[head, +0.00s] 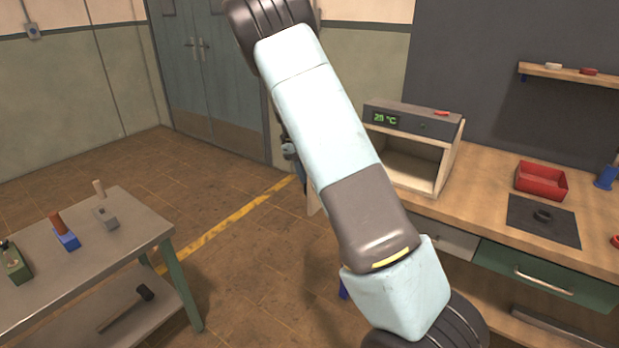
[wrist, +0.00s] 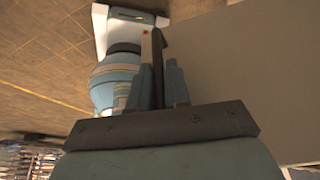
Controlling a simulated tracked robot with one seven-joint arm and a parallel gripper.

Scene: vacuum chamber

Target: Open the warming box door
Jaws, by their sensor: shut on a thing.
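The warming box (head: 408,122) stands on the wooden bench with a green 28 °C display. Its front opening is uncovered and I see into its empty pale interior. My arm crosses in front of its left side, so the door and hinge are not clear in the head view. In the wrist view, my gripper (wrist: 157,78) is shut on a narrow dark upright piece (wrist: 157,55), which looks like the door handle. A broad plain grey panel (wrist: 240,70), probably the door, fills the right of that view.
The bench holds a red bin (head: 541,181), a dark mat (head: 543,222) and a blue item (head: 606,178). A green-fronted drawer (head: 545,275) is below. A grey side table (head: 75,262) with several tools stands left. Open floor (head: 235,255) lies between.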

